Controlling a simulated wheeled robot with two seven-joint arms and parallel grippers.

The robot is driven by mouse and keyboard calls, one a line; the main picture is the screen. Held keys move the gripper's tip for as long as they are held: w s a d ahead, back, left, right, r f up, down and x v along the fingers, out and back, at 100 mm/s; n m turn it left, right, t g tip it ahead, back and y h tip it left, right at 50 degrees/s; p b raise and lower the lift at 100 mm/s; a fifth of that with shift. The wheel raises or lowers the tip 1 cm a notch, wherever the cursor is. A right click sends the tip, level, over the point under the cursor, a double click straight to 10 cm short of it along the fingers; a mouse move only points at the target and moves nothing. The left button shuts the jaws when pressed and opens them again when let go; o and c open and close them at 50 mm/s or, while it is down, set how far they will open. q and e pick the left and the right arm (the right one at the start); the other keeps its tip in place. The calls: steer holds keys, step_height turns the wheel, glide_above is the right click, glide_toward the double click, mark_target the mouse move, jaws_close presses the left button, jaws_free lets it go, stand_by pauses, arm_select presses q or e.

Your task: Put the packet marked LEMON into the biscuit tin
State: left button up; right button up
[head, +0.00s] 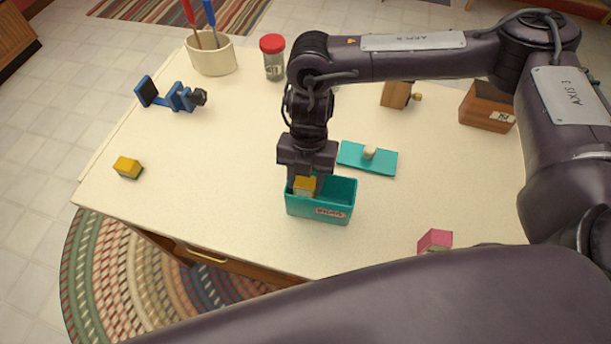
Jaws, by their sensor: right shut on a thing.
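The teal biscuit tin (345,192) stands open on the table, with a small label on its front that I cannot read. Its teal lid (382,163) with a pale knob lies flat just behind it. My right gripper (305,182) points down at the left part of the tin and is shut on a yellow packet (304,186), which is at the tin's opening, inside its rim. Another yellow packet (127,166) with a green side lies at the table's left. A pink packet (435,240) lies at the front right. No packet's marking is readable. My left gripper is not in view.
A cream crock (212,58) with red- and blue-handled tools and a red-lidded jar (273,58) stand at the back. A blue clamp-like thing (172,96) lies back left. Wooden boxes (487,107) stand back right. The table's (222,200) left middle is clear.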

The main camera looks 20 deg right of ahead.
steer(key=shift+f+b, duration=0.45)
steer(key=shift+f, duration=0.25)
steer(key=o, duration=0.7)
steer(key=shift+r, duration=0.1)
steer(key=c, duration=0.4)
steer(key=shift+o, duration=0.2)
steer(key=shift+r, duration=0.1)
steer(key=p+v, duration=0.2)
steer(key=v, duration=0.1)
steer(key=s+p+v, duration=0.1)
steer(key=p+v, duration=0.1)
steer(key=p, duration=0.1)
steer(key=a+p+v, duration=0.1)
steer(key=p+v, duration=0.1)
steer(key=v, duration=0.1)
steer(key=shift+s+d+r+p, duration=0.2)
steer(key=shift+r+p, duration=0.15)
steer(key=shift+r, duration=0.2)
steer(key=shift+a+f, duration=0.1)
